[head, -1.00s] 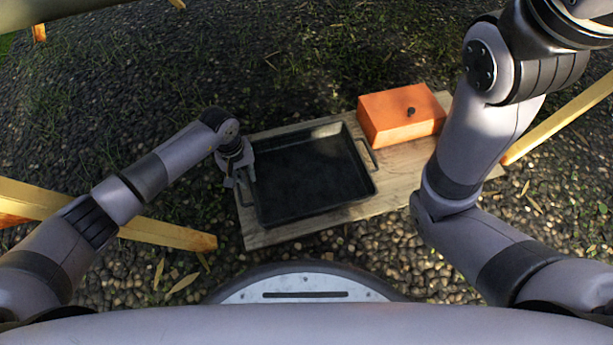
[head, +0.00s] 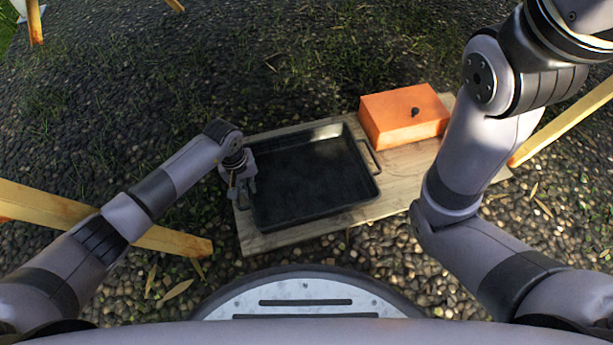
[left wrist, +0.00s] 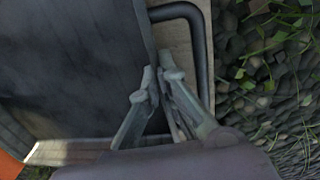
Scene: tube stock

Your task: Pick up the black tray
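The black tray (head: 310,212) is a dark rectangular pan with a bar handle at its left and right ends, lying flat on a wooden board. My left gripper (head: 243,190) points down at the tray's left end, its two fingers apart. In the left wrist view, the fingers (left wrist: 159,76) are close to the tray's rim, inside the bar handle (left wrist: 203,62). The rim seems to run between the fingertips; contact cannot be told. The tray's dark floor (left wrist: 65,55) fills the left of that view. My right gripper is out of view.
Yellow wooden beams lie at left (head: 165,240) and right (head: 565,120). Pebbles and grass surround the board.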

